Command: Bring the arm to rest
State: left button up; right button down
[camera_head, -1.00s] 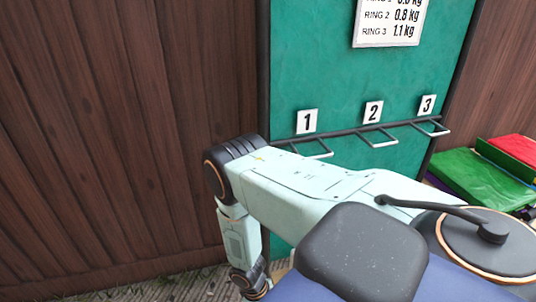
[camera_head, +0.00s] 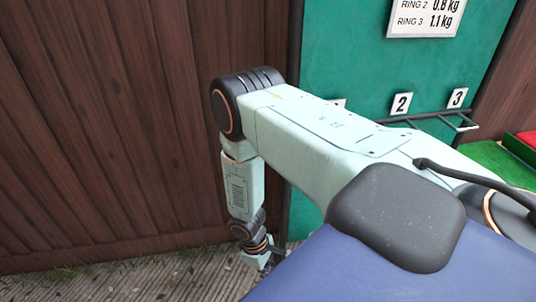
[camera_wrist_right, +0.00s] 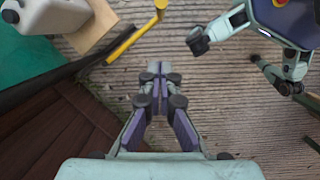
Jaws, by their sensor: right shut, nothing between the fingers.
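My right arm (camera_head: 310,130) reaches from the lower right of the head view to an elbow at the middle, and its forearm hangs down from there. In that view the wrist end is low, just above the ground, and the gripper is mostly hidden. In the right wrist view my right gripper (camera_wrist_right: 158,72) has its fingers together with nothing between them, over the ribbed ground. My left gripper is in neither view.
A green board (camera_head: 350,60) with numbered hooks (camera_head: 440,118) and a sign (camera_head: 425,18) stands behind my arm. A brown wooden wall (camera_head: 110,130) is at the left. The wrist view shows a white canister (camera_wrist_right: 52,14) and a yellow bar (camera_wrist_right: 135,38). Ribbed ground (camera_wrist_right: 215,95) lies clear around the fingers.

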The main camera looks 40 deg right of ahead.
jog(key=shift+w, duration=0.1)
dwell(0.4)
jog(key=s+a+r+m+t+y, duration=0.1)
jog(key=s+a+m+t+y, duration=0.15)
jog(key=s+a, duration=0.4)
jog(key=s+a+r+m+h, duration=0.1)
jog(key=s+r+m, duration=0.1)
jog(key=s+r, duration=0.6)
jog(key=shift+s+a+r+h, duration=0.3)
jog(key=shift+s+h, duration=0.05)
jog(key=shift+s, duration=0.6)
jog(key=shift+s, duration=0.15)
